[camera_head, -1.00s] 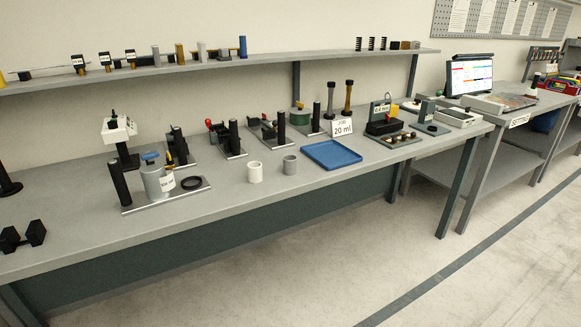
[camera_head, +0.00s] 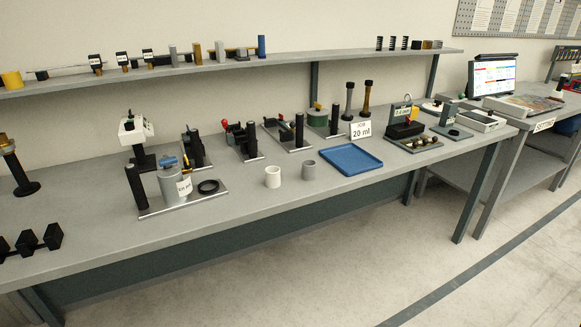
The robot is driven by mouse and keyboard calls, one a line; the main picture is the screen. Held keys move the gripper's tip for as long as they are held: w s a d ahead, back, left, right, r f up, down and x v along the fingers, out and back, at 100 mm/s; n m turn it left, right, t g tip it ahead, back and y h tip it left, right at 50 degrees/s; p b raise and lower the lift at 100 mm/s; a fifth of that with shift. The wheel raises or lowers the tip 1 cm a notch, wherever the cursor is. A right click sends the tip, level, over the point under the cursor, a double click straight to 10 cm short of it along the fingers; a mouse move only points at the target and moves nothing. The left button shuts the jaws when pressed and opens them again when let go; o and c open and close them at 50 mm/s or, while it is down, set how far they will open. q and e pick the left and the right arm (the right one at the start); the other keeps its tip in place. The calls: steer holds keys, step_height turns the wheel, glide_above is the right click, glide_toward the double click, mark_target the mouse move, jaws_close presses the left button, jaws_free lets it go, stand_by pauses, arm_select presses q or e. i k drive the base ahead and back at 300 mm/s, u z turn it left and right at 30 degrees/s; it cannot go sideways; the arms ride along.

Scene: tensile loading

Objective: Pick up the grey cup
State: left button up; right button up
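The grey cup (camera_head: 309,170) stands upright on the grey workbench (camera_head: 250,196), near its front edge. A white cup (camera_head: 272,177) stands close to its left, apart from it. A blue tray (camera_head: 350,160) lies just to its right. Neither of my grippers shows in the head view.
Behind the cups stand several black-posted fixtures (camera_head: 243,140) and a "20 ml" sign (camera_head: 361,131). A metal plate with a grey canister (camera_head: 173,187) and a black ring (camera_head: 208,187) is at left. A shelf (camera_head: 280,62) runs above. Bench surface in front of the fixtures is partly clear.

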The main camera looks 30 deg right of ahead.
mark_target(309, 169)
steer(key=u, duration=0.05)
steer(key=i, duration=1.25)
steer(key=z, duration=0.5)
